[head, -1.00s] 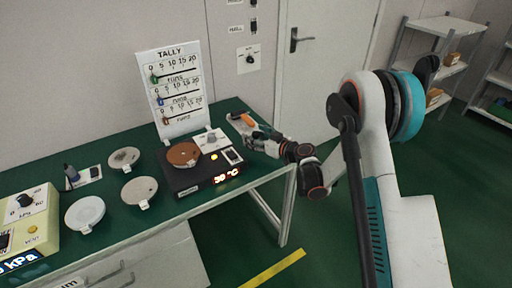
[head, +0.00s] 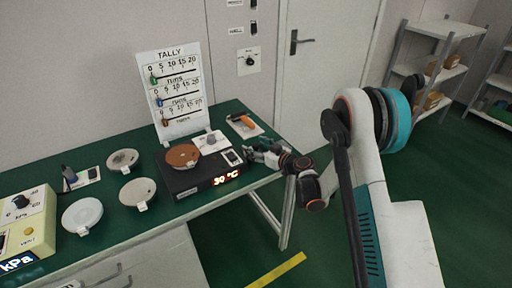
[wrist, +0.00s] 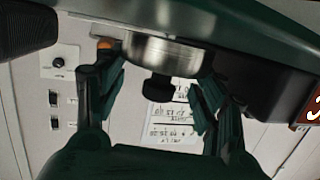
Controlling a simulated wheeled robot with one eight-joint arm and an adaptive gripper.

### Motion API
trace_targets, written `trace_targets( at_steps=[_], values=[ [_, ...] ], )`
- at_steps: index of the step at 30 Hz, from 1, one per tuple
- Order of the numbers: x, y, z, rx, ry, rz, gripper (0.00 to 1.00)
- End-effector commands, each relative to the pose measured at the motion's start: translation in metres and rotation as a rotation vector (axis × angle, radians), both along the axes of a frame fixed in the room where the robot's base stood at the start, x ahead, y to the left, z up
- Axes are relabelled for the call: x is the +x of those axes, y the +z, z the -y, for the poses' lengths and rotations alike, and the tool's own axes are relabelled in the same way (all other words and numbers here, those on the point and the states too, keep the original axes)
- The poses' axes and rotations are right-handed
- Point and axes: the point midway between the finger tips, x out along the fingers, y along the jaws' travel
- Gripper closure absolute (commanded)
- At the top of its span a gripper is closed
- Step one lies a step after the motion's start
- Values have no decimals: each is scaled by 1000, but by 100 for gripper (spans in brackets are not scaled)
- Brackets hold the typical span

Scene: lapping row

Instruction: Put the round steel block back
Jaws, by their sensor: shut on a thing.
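The round steel block (wrist: 152,54) is a short shiny cylinder with a dark knob, seen upside down in the wrist view. My gripper (wrist: 158,82) is shut on it, with one dark finger at each side. In the head view my gripper (head: 254,153) is just off the right end of the black hotplate, above the bench edge. The block is too small to make out clearly there. The hotplate (head: 197,184) has a brown disc (head: 183,155) on top and a lit 30 °C display.
The green bench (head: 112,218) bears several pale round dishes, including a white one (head: 82,215). A tally board (head: 172,92) stands behind the hotplate. A grey knob on a white card (head: 211,141) and an orange-handled tool (head: 241,120) are nearby. A pressure unit (head: 28,230) stands at left.

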Motion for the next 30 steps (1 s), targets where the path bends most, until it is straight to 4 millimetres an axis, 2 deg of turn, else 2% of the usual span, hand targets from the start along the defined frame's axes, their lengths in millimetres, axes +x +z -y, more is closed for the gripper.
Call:
trace_targets(
  at_steps=[8, 9, 11, 23, 28, 30],
  values=[
    [0, -4, 0, 1, 0, 0, 100],
    [0, -5, 0, 0, 0, 0, 32],
    [0, -5, 0, 0, 0, 0, 18],
    [0, -4, 0, 0, 0, 0, 16],
    [0, 9, 0, 0, 0, 0, 16],
    [-8, 12, 10, 0, -3, 0, 16]
  ],
)
